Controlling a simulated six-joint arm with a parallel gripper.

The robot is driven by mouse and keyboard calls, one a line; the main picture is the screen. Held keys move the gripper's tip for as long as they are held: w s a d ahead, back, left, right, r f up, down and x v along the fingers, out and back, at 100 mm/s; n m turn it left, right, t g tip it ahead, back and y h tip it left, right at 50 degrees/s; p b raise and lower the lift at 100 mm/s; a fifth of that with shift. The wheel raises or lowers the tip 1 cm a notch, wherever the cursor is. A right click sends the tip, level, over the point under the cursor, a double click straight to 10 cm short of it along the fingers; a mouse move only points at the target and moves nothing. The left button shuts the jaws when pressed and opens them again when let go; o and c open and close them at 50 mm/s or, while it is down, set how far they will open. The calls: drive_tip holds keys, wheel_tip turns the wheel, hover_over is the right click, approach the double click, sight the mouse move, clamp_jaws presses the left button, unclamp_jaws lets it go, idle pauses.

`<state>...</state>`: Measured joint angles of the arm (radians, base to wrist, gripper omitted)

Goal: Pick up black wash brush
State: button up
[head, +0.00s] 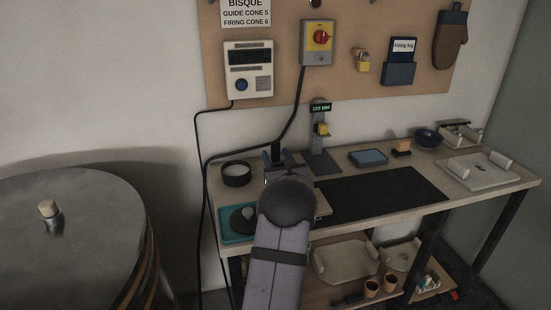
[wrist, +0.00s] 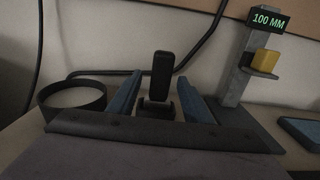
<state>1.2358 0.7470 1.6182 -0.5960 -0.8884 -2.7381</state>
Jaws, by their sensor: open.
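A black upright piece with a rounded top, which looks like the wash brush (wrist: 162,72), stands between my two blue fingers in the wrist view. Its lower part meets a dark forked piece, and my gripper hides what is below. In the head view its dark top (head: 275,149) shows just beyond my gripper (head: 276,160), at the back left of the workbench. My gripper (wrist: 160,82) is open, with one finger on each side of the black piece and visible gaps on both sides. Bristles cannot be made out.
A black round dish (head: 236,174) stands close on the left. A dark mat (head: 385,193) lies clear on the bench (head: 460,194). Cables hang on the wall behind.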

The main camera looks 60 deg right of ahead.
drive_tip(key=shift+p+x, duration=0.65)
drive_tip(key=shift+x, duration=1.95)
drive_tip(key=c, duration=1.1)
drive_tip(key=shift+c, duration=0.2)
wheel_tip(320, 180, up, 10)
